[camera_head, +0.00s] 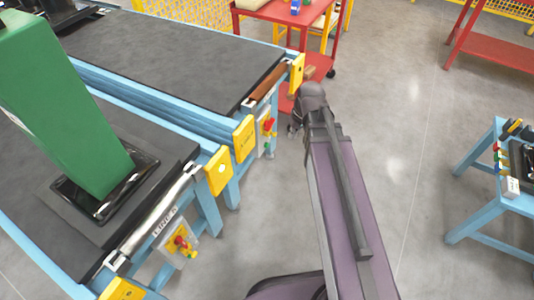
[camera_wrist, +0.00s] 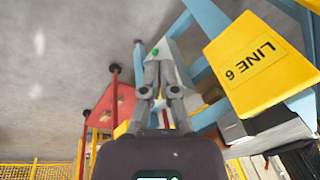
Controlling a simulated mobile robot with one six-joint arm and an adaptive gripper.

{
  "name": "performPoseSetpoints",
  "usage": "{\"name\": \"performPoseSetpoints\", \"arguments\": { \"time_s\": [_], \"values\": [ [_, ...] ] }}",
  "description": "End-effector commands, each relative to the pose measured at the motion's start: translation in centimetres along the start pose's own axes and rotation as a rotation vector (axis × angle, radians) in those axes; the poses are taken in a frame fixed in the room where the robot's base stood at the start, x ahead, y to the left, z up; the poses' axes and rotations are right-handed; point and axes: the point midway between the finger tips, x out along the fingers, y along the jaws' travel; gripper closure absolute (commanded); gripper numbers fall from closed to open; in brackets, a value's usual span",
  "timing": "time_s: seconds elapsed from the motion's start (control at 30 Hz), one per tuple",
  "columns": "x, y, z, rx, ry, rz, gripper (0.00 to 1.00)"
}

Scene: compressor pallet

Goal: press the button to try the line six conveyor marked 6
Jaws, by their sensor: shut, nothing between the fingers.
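A yellow plate marked LINE 6 (camera_wrist: 258,66) shows upside down at the right of the wrist view. Beside it, a grey control box (camera_wrist: 178,55) on a light blue frame carries a green button (camera_wrist: 155,51). My gripper (camera_wrist: 157,62) is shut and empty, its fingertips in line with the green button; I cannot tell whether they touch it. In the head view, a control box (camera_head: 266,142) with a red knob (camera_head: 268,126) hangs on the far conveyor's (camera_head: 185,55) end. My gripper (camera_head: 294,128) is just right of it, partly hidden by my arm.
The near conveyor (camera_head: 110,115) carries a green column (camera_head: 60,105) and has its own control box (camera_head: 178,246). A red cart (camera_head: 290,14) stands behind my gripper. A blue-framed table (camera_head: 490,210) with small items is at right. The floor between is clear.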

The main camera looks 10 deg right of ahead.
Motion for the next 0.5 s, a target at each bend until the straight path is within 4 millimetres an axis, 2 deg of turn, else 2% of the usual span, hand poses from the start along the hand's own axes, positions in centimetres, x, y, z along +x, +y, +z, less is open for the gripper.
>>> {"name": "performPoseSetpoints", "arguments": {
  "time_s": [0.03,0.5],
  "values": [
    [2.0,0.5,-0.4,-0.004,0.009,-0.011,1.00],
    [10.7,2.8,-3.6,-0.043,0.097,-0.106,1.00]
  ]
}}
